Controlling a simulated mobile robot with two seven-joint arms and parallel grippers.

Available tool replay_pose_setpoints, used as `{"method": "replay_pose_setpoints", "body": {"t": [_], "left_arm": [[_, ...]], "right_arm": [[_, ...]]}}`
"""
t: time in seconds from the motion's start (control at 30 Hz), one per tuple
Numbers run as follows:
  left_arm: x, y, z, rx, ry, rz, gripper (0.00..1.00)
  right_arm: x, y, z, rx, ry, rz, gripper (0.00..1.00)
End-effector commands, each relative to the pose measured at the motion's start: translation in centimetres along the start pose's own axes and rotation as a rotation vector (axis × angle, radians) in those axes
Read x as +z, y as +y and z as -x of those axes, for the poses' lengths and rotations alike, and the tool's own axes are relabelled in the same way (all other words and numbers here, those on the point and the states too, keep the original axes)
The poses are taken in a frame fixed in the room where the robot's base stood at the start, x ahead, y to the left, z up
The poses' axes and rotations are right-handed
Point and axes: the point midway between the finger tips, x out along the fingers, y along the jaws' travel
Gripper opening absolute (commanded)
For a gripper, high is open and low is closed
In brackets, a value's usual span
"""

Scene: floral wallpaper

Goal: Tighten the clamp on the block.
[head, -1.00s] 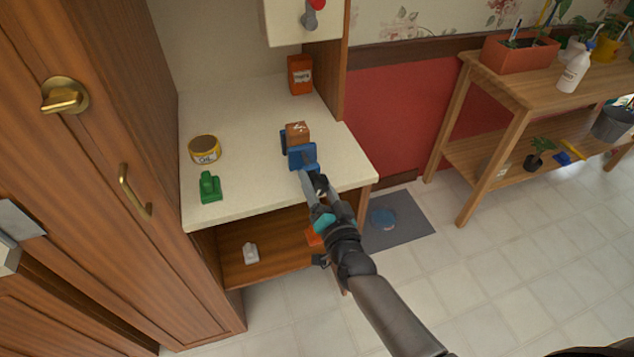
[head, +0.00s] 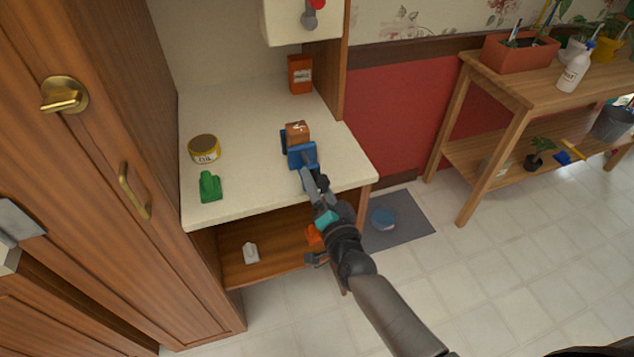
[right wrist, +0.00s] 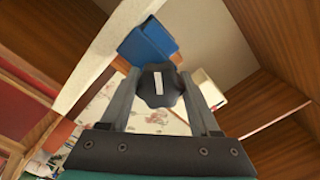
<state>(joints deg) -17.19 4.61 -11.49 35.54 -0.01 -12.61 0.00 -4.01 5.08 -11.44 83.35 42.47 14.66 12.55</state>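A blue clamp (head: 303,155) sits on the cream counter (head: 245,125) near its front right, with a brown block (head: 297,132) between its jaws. The clamp's blue body also shows in the right wrist view (right wrist: 148,42). Its dark lobed knob (right wrist: 160,86) with a white mark faces my wrist camera. My right gripper (head: 306,175) reaches in from the front. In the right wrist view its two fingers (right wrist: 160,80) lie on either side of the knob and appear to press on it. The gap between block and jaws is too small to judge. My left gripper is out of view.
A yellow tin (head: 204,149) and a green object (head: 209,187) stand left on the counter; an orange box (head: 300,75) stands at the back. The lower shelf (head: 275,255) holds a small pale object (head: 250,253). A wooden plant bench (head: 510,85) stands right.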

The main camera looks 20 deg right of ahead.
Motion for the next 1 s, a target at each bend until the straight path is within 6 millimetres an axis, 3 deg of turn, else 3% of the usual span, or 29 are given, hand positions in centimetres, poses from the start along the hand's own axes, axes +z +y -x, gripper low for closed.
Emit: {"method": "replay_pose_setpoints", "body": {"t": [0.03,0.27,0.67,1.0], "left_arm": [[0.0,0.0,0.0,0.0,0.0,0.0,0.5],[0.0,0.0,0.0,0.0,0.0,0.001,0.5],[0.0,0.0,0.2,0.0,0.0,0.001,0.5],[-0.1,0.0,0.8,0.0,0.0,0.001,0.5]], "right_arm": [[0.2,0.1,0.1,0.002,-0.005,0.001,0.67],[0.1,0.0,0.0,0.001,-0.003,0.002,0.93],[0.0,0.0,0.9,0.001,-0.001,0.002,0.93],[0.1,0.1,6.8,0.003,-0.005,0.003,0.93]]}}
